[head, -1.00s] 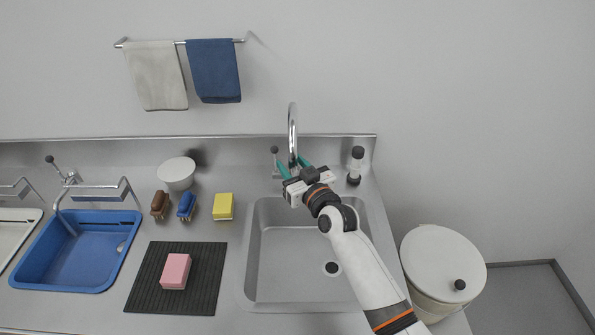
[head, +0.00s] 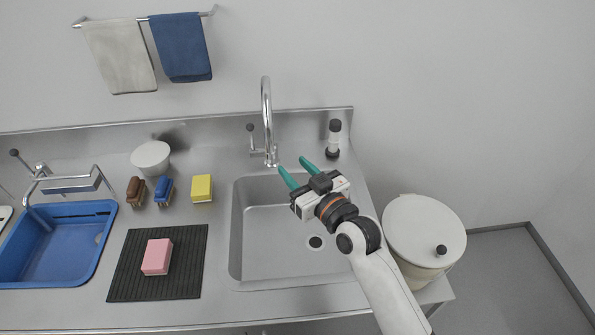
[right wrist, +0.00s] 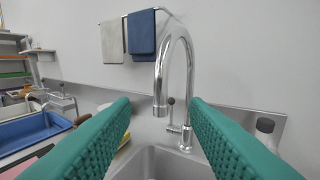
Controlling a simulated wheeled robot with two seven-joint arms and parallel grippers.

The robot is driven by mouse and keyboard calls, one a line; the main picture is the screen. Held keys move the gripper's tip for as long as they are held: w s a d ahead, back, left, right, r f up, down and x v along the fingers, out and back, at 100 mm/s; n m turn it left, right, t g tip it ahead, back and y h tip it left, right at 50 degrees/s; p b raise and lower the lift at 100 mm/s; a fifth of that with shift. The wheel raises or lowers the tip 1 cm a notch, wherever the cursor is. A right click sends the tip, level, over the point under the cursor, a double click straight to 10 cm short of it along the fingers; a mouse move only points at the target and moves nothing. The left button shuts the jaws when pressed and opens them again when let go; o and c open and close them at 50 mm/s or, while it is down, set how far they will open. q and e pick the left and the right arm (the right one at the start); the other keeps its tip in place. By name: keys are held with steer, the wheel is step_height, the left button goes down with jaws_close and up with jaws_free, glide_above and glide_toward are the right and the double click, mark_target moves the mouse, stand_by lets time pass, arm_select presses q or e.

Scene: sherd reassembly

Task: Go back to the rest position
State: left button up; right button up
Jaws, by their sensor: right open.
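My right gripper (head: 294,172) is open and empty, with two teal fingers held above the right part of the steel sink (head: 262,262). The fingers point toward the faucet (head: 267,115) and look apart from it. In the right wrist view the fingers frame the faucet (right wrist: 187,75), with nothing visible between them. My left gripper is not in view.
A pink sponge (head: 157,257) lies on a dark ribbed mat (head: 190,285). A yellow sponge (head: 202,187), brown and blue brushes (head: 163,190) and a white bowl (head: 150,156) stand behind. A blue basin (head: 85,265) is left; a lidded bin (head: 425,232) stands right.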

stand_by(0.3)
steer(key=s+d+f+m+g+h, duration=0.3)
steer(key=s+d+f+g+h, duration=0.3)
steer(key=s+d+f, duration=0.7)
steer(key=s+d+f+m+g+h, duration=0.1)
steer(key=s+d+f+g+h, duration=0.15)
steer(key=s+d, duration=0.45)
steer(key=s+d+f+m+g+h, duration=0.1)
steer(key=s+d+g+h, duration=0.15)
steer(key=s, duration=0.85)
step_height(320, 180, down, 26)
steer(key=g+b, duration=0.1)
steer(key=s+d+f+g+b, duration=0.1)
steer(key=s+d+f, duration=0.2)
steer(key=s+f, duration=1.3)
step_height(320, 180, down, 3)
steer(key=shift+s+r+g, duration=0.2)
steer(key=shift+s+g, duration=0.1)
steer(key=shift+s, duration=0.05)
steer(key=shift+d, duration=0.1)
